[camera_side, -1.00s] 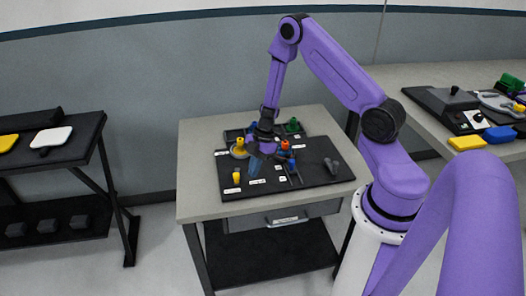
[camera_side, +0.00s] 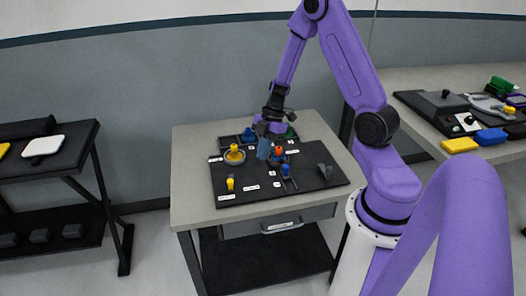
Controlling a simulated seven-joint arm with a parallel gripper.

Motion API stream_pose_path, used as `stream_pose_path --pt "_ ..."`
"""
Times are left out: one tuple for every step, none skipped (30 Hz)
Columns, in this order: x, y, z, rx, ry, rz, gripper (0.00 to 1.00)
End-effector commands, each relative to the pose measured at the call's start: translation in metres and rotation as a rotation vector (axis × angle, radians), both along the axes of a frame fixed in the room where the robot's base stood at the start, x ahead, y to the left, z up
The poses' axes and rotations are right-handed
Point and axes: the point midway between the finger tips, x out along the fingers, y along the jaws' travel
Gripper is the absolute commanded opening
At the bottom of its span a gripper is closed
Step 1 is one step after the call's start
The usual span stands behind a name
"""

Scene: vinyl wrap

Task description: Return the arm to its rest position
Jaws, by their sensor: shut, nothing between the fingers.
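My purple arm reaches over the small grey table (camera_side: 190,195). My gripper (camera_side: 264,151) points down above the middle of the black board (camera_side: 225,190), and its fingers look shut with nothing held. The fingertips are small and partly blurred here. A yellow-topped piece on a round base (camera_side: 235,154) stands left of the gripper. An orange-topped piece (camera_side: 278,152) stands just right of it. A small yellow piece (camera_side: 230,184) is at the board's front left. Part of the board behind the gripper is hidden.
A bench at right holds a black device (camera_side: 440,102), a yellow block (camera_side: 460,145) and a blue block (camera_side: 491,136). A dark rack with a white pad (camera_side: 43,146) stands at left.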

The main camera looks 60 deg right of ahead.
Motion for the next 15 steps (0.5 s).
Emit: stream_pose_path --pt "0.000 0.000 0.000 0.000 0.000 0.000 0.00" --pt "0.000 0.000 0.000 0.000 0.000 0.000 0.00" --pt "0.000 0.000 0.000 0.000 0.000 0.000 0.00" --pt "0.000 0.000 0.000 0.000 0.000 0.000 0.00" --pt "0.000 0.000 0.000 0.000 0.000 0.000 0.00" --pt "0.000 0.000 0.000 0.000 0.000 0.000 0.00" --pt "0.000 0.000 0.000 0.000 0.001 0.000 0.00" --pt "0.000 0.002 0.001 0.000 0.002 0.001 0.00" --pt "0.000 0.005 0.003 0.000 0.005 0.002 0.00" --pt "-0.001 0.009 0.005 -0.001 0.008 0.004 0.00" --pt "-0.001 0.014 0.007 -0.001 0.014 0.006 0.00" --pt "-0.002 0.022 0.012 -0.001 0.023 0.007 0.00" --pt "-0.003 0.030 0.016 -0.003 0.032 0.008 0.00" --pt "-0.005 0.038 0.021 -0.004 0.043 0.008 0.00" --pt "-0.009 0.051 0.028 -0.007 0.060 0.009 0.00"
